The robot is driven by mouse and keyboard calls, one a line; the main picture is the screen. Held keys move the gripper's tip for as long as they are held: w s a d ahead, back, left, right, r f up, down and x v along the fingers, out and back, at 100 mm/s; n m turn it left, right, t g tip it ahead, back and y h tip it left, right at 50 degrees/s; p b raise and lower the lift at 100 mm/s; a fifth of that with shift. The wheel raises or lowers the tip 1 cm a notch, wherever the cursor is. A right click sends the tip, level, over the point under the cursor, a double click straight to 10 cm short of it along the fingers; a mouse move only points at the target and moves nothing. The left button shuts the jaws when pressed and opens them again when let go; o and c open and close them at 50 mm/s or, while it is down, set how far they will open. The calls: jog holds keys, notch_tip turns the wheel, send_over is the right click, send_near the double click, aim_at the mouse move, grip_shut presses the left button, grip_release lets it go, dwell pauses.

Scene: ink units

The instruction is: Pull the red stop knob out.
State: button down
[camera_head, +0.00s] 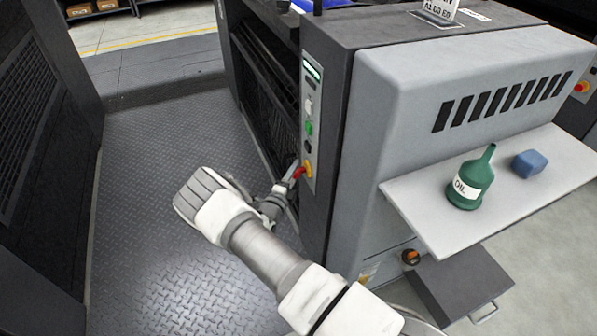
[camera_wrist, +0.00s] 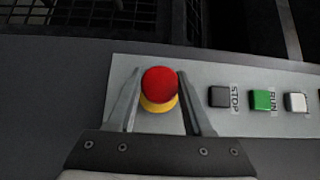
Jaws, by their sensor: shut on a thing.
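The red stop knob (camera_wrist: 160,84) sits on a yellow base (camera_wrist: 158,106) on the machine's light control panel (camera_wrist: 215,124). In the wrist view, my gripper (camera_wrist: 158,80) has one finger on each side of the knob and is shut on it. In the head view, the knob (camera_head: 299,172) shows at the bottom of the upright panel, partly covered by my gripper (camera_head: 294,178). My arm reaches to it from the lower right. The exact finger contact is hard to see.
Beside the knob are a dark STOP button (camera_wrist: 218,97), a green RUN button (camera_wrist: 262,100) and a pale button (camera_wrist: 296,102). The plate floor (camera_head: 150,200) at left is clear.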

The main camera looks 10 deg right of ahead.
jog(key=shift+a, duration=0.25)
jog(key=shift+c, duration=1.5)
grip_release()
jog(key=shift+s, duration=0.1)
jog(key=p+v, duration=0.4)
jog(key=v, duration=1.3)
jog(key=shift+s, duration=0.2)
jog(key=shift+a, duration=0.15)
